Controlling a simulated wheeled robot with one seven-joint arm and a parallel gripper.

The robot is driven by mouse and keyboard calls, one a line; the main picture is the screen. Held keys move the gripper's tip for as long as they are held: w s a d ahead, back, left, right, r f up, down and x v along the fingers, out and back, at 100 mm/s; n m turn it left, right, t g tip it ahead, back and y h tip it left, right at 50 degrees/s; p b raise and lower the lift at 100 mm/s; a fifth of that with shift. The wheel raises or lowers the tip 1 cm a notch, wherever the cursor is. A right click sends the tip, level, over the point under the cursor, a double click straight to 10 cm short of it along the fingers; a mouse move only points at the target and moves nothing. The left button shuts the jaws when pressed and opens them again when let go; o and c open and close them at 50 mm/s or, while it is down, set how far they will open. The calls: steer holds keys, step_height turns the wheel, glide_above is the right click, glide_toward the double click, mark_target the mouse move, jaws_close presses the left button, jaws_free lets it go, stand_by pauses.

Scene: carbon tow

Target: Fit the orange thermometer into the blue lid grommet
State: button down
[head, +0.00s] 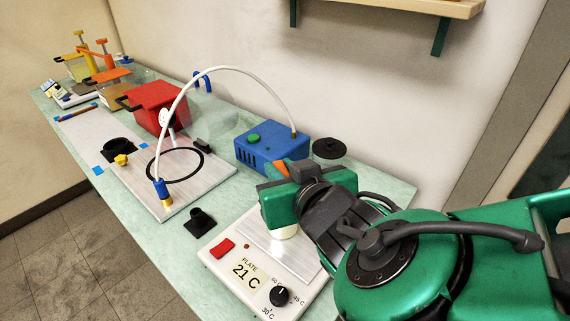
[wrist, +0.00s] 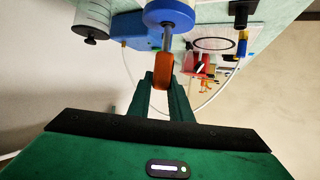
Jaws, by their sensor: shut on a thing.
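My gripper (head: 284,176) is shut on the orange thermometer (wrist: 163,70), whose orange head sits between the fingertips in the wrist view. Its thin metal stem runs from the head to the blue lid (wrist: 169,14), at the top of the wrist view. The stem overlaps the lid there; I cannot tell how far it is inside the grommet. In the head view a bit of the orange head shows above my gripper. Below my gripper, a white jar (head: 285,231) stands on the hot plate (head: 270,245); its lid is hidden there by my gripper.
A blue box (head: 272,144) with a green button stands close behind my gripper, and a white hose arches left from it. A pale board (head: 165,177), a small black stand (head: 201,222) and a red box (head: 155,103) are left.

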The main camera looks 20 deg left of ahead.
steer(key=c, duration=1.5)
jaws_free()
steer(key=shift+c, duration=0.2)
steer(key=shift+s, duration=0.1)
steer(key=v, duration=1)
steer(key=shift+d, duration=0.3)
steer(key=shift+s, duration=0.1)
